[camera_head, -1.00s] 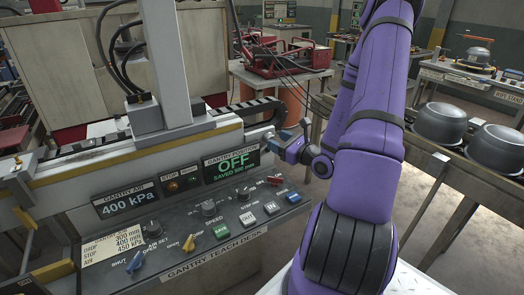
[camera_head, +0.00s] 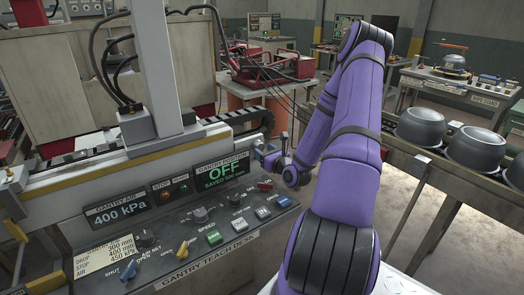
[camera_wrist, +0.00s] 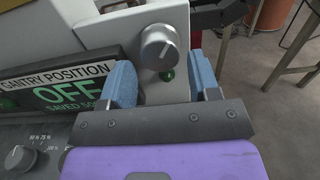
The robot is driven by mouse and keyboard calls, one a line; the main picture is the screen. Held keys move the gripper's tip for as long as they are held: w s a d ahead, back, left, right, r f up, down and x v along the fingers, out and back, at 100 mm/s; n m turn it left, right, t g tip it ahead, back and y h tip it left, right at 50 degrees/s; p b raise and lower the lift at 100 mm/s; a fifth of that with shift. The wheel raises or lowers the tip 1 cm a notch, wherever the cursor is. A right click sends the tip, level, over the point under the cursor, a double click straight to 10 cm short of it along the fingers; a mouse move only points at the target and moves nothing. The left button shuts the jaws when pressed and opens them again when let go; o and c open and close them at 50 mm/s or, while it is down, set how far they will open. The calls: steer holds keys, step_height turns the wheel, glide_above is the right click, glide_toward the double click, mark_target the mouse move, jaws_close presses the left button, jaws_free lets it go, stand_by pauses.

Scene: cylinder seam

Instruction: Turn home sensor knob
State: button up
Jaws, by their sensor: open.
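A round silver-grey knob (camera_wrist: 158,47) with a pale pointer mark sits on a light grey housing in the wrist view. The fingertips look short of the knob, though the gap is hard to judge. In the head view my gripper (camera_head: 264,154) is at the right end of the gantry; the knob cannot be made out there.
The gantry position display (camera_head: 221,171) reads OFF, left of my gripper. The teach desk (camera_head: 205,250) below carries several knobs, switches and buttons. A black cable chain (camera_head: 240,117) runs behind.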

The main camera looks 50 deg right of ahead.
steer(key=shift+x, duration=1)
steer(key=c, duration=0.6)
steer(key=shift+c, duration=0.2)
steer(key=shift+m, duration=2.9)
steer(key=o, duration=0.6)
steer(key=shift+s, duration=0.1)
